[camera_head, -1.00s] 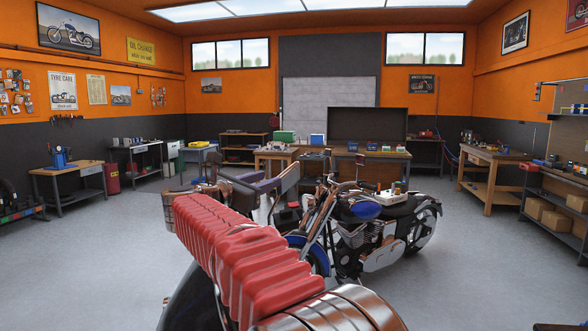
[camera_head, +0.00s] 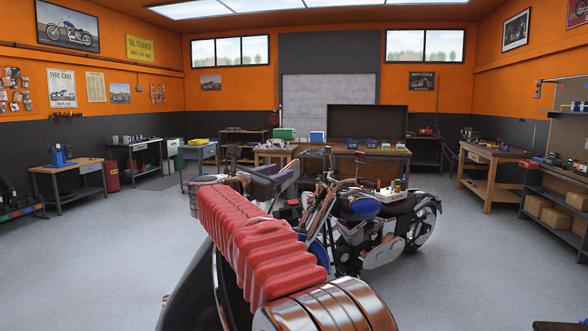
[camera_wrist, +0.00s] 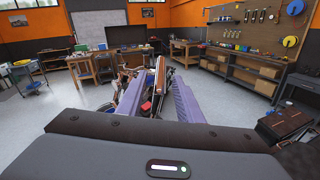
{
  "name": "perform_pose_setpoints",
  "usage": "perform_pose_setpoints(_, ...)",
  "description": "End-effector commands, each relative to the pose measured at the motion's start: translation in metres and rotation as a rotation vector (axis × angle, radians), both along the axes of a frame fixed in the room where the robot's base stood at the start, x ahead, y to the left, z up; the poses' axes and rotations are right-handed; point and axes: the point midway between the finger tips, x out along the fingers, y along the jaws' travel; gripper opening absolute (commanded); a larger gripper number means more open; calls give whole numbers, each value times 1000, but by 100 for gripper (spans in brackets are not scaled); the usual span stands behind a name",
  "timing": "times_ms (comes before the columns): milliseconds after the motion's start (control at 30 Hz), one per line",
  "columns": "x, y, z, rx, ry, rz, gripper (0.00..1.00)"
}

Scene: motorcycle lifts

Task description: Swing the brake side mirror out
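The motorcycle (camera_head: 375,232) stands beyond my arm in the head view, with a blue tank and chrome engine. Its handlebar end is on the left, close to my gripper (camera_head: 278,178). The brake side mirror cannot be told apart from the crowded handlebar parts. In the wrist view, the two purple fingers of my gripper (camera_wrist: 152,78) are spread apart. Parts of the motorcycle (camera_wrist: 146,106) show between and below them. No grip on anything is visible. My arm hides part of the front of the motorcycle in the head view.
A wooden bench (camera_head: 375,165) stands behind the motorcycle. Another wooden bench (camera_head: 490,172) and a dark shelf with boxes (camera_head: 556,195) stand at the right. A blue-topped cart (camera_head: 199,158) stands back left. The grey floor on the left is open.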

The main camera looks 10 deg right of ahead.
Motion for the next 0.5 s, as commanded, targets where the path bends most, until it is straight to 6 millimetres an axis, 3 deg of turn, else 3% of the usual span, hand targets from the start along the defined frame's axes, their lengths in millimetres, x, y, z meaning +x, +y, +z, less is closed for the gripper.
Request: perform_pose_setpoints(500, 54, -47, 0, 0, 0, -1, 33)
